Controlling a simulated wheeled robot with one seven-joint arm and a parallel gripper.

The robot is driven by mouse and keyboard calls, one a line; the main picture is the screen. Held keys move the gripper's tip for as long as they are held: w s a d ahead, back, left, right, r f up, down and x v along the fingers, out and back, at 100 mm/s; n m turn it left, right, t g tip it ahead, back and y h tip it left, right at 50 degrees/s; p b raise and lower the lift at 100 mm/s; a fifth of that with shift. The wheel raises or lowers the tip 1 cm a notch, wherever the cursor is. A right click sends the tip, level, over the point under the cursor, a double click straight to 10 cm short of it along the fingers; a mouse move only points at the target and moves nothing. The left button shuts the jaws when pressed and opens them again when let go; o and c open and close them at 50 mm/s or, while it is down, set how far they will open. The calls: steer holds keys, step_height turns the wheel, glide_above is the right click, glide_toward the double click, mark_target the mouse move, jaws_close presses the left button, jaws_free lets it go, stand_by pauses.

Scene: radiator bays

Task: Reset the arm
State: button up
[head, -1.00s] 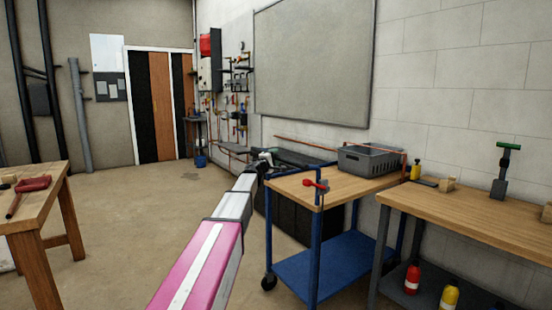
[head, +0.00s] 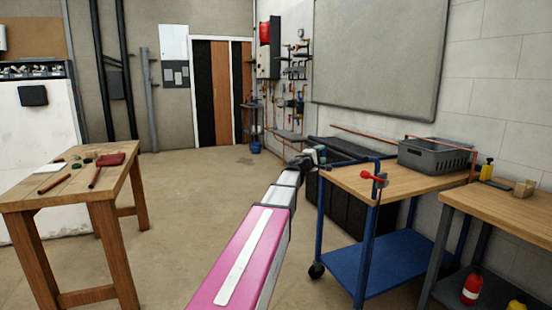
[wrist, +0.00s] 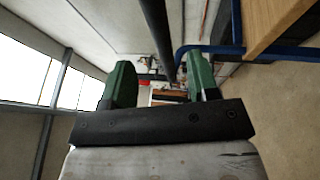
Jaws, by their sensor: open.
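My arm, pink and white, reaches forward across the middle of the head view. My gripper (head: 313,157) is at its far end, beside the left rear corner of the blue cart, and is small there. In the wrist view my gripper (wrist: 160,85) shows two green fingers standing apart with nothing between them. A dark round bar runs down from the top of that view, close to the right finger; I cannot tell whether they touch.
The blue cart (head: 375,185) with a wooden top carries a grey crate (head: 435,155) and a red-handled tool (head: 373,177). A workbench (head: 520,215) stands at right. A wooden table (head: 70,190) with tools is at left. Open floor (head: 190,200) lies between.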

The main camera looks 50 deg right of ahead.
steer(key=shift+w, duration=0.1)
steer(key=w+a+f+m+t+y, duration=0.1)
steer(key=w+a+f+y, duration=0.1)
steer(key=w+a+f, duration=0.65)
steer(key=w+a+f+t+y, duration=0.2)
steer(key=w+a+f, duration=0.3)
steer(key=w+a, duration=0.5)
steer(key=w+a+f+m+t+y, duration=0.1)
steer(key=w+a+f+y, duration=0.1)
steer(key=w+a+f, duration=0.65)
steer(key=w+a+f+y, duration=0.2)
steer(key=a+f, duration=0.1)
steer(key=a, duration=0.6)
steer(key=w+a+f+t+y, duration=0.1)
steer(key=w+a+f+y, duration=0.15)
steer(key=a, duration=0.65)
steer(key=w+a+f+y, duration=0.1)
steer(key=a+f, duration=0.3)
steer(key=a, duration=0.4)
steer(key=s+a+f+n+y, duration=0.1)
steer(key=s+a+f+y, duration=0.1)
steer(key=a, duration=1)
steer(key=s+a+f+n+g+y, duration=0.1)
steer(key=s+a+f+y, duration=0.1)
steer(key=a, duration=1)
steer(key=s+a+f+y, duration=0.3)
steer(key=a+f+y, duration=0.1)
steer(key=a, duration=0.9)
steer(key=shift+f+n+g, duration=0.4)
steer(key=shift+f, duration=0.25)
